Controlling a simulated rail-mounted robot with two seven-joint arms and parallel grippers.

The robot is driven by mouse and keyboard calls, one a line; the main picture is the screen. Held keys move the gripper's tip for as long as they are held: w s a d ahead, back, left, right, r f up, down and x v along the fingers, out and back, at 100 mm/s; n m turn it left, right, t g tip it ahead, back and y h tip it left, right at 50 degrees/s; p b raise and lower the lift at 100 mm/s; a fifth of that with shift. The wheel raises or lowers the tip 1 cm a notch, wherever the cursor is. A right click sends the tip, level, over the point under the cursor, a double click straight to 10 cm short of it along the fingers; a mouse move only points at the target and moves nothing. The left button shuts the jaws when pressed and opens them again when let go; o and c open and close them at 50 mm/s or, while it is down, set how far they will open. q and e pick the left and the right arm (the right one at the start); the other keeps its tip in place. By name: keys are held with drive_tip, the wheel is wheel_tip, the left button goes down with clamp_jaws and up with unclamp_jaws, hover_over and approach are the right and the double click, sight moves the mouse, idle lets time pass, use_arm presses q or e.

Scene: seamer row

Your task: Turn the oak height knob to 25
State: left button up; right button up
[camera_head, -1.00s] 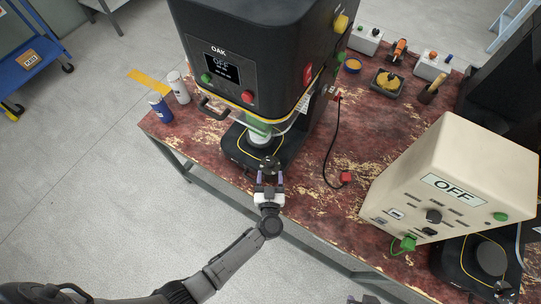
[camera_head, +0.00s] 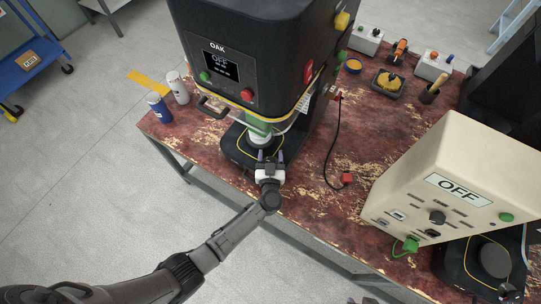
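No number on the knob is readable. Only small tips of what looks like my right gripper (camera_head: 360,300) show at the bottom edge.
A cream machine (camera_head: 455,165) reading OFF stands at the right. A cable with a red plug (camera_head: 346,179) lies mid-table. Two cans, one blue (camera_head: 159,108) and one white (camera_head: 178,88), stand left of the OAK machine. The red worn table's front middle is clear.

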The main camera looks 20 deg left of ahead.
use_arm(q)
drive_tip(key=c, duration=0.9)
drive_tip(key=shift+r+m+t+h+p, duration=0.2)
drive_tip(key=shift+m+t+h+p, duration=0.1)
drive_tip(key=shift+m+h+p, duration=0.65)
drive_tip(key=h, duration=0.1)
drive_tip(key=m+h, duration=0.1)
drive_tip(key=shift+w+d+f+t+h+p, duration=0.1)
drive_tip(key=shift+d+f+t+h+p, duration=0.05)
drive_tip(key=shift+d+t+h+p, duration=0.15)
drive_tip(key=o, duration=0.9)
